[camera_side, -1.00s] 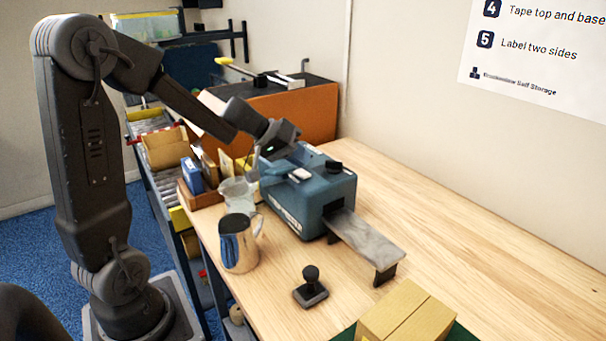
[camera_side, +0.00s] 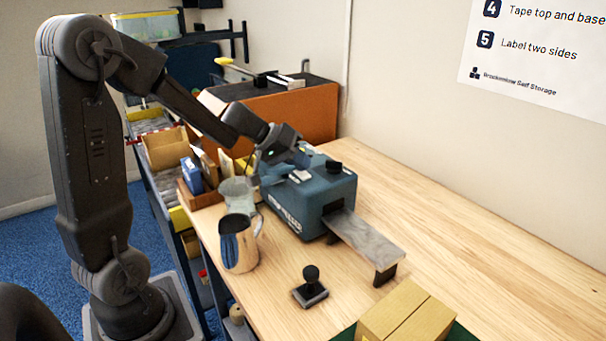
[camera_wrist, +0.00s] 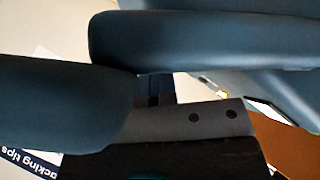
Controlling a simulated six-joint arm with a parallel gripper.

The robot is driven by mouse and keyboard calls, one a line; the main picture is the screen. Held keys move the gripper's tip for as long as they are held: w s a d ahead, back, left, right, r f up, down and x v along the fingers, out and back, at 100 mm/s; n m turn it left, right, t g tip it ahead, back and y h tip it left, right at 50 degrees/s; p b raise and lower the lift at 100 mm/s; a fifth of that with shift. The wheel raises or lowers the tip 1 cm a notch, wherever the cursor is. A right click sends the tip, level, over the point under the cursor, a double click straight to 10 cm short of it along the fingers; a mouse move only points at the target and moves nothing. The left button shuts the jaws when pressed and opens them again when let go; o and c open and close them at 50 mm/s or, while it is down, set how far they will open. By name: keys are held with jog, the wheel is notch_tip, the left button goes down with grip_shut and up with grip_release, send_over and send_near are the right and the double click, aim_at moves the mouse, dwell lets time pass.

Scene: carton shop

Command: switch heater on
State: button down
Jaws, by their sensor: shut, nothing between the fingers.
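A blue box-shaped machine (camera_side: 305,208) with white lettering stands on the bench in the side view. It has a pale block (camera_side: 299,175) and a black knob (camera_side: 334,167) on top, and a grey metal strip leads out at the front right. No part is clearly readable as the heater switch. My gripper (camera_side: 270,181) is shut and empty at the machine's rear left top edge; I cannot tell whether it touches. The wrist view is filled by close dark blue surfaces and a grey bar with two dark dots (camera_wrist: 213,117); no switch is readable there.
A black-handled stamp (camera_side: 311,290) and a carton (camera_side: 408,312) are in front. The wooden bench (camera_side: 470,240) is clear on the right.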

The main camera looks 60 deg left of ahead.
jog(key=shift+a, duration=0.1)
jog(key=shift+r, duration=0.55)
jog(key=shift+a+r, duration=0.1)
jog(key=shift+a+r, duration=0.15)
jog(key=shift+r, duration=1.05)
jog(key=shift+a+r, duration=0.15)
jog(key=shift+r, duration=1.05)
